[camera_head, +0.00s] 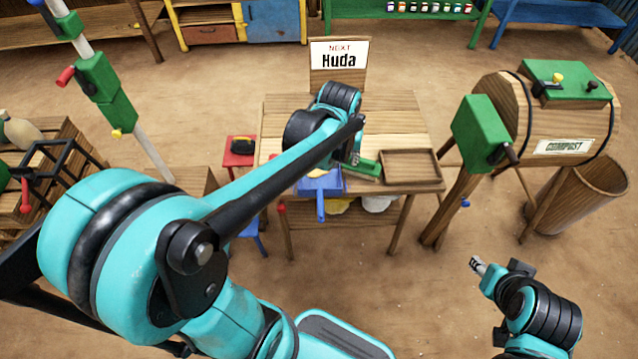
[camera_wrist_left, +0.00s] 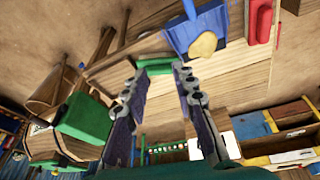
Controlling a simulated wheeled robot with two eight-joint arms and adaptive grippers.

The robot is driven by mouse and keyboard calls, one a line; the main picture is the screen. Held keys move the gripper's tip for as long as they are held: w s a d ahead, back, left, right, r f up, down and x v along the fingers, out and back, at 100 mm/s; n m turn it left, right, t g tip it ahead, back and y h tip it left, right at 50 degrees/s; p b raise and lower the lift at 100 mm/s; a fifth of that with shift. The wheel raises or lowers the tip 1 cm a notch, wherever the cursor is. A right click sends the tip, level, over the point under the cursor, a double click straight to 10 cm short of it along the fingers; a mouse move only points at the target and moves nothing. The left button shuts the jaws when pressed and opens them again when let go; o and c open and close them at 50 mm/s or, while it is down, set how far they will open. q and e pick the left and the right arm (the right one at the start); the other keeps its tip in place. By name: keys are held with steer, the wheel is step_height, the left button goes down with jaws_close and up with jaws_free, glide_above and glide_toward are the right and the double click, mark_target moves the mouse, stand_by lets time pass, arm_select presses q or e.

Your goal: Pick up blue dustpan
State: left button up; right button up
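The blue dustpan (camera_head: 318,187) lies at the front edge of the wooden table, its handle sticking out over the edge toward me. A pale yellow lump sits on its pan. In the left wrist view the dustpan (camera_wrist_left: 208,28) is at the top, with the lump on it. My left gripper (camera_wrist_left: 160,72) is open, its two fingers apart, with a green block beyond the tips. In the head view my left arm reaches over the table and mostly hides this gripper, just right of the dustpan. My right gripper (camera_head: 477,265) is low at the right, away from the table; its finger opening is unclear.
The green block (camera_head: 365,167) lies on the table beside a shallow wooden tray (camera_head: 411,167). A name sign (camera_head: 339,58) stands at the back. A red item (camera_head: 239,152) is left of the table. A compost barrel (camera_head: 560,120) stands at the right.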

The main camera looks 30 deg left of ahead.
arm_select(q)
steer(key=w+a+f+n+g, duration=0.1)
steer(key=w+f, duration=0.2)
steer(key=f, duration=0.3)
steer(key=w+a+f+n+g, duration=0.1)
steer(key=w+a+f, duration=0.1)
steer(key=f, duration=0.4)
steer(key=w+a+f+n+g, duration=0.1)
steer(key=w+f, duration=0.4)
steer(key=f, duration=0.1)
steer(key=shift+a+f, duration=0.25)
steer(key=shift+f, duration=0.15)
steer(key=f+b, duration=0.1)
steer(key=f, duration=0.1)
steer(key=f+b, duration=0.1)
steer(key=f, duration=0.2)
steer(key=shift+s+d+f+b, duration=0.1)
steer(key=shift+s+f+b, duration=0.1)
steer(key=shift+b, duration=0.2)
steer(key=shift+r, duration=0.1)
steer(key=shift+c, duration=0.3)
jaws_close()
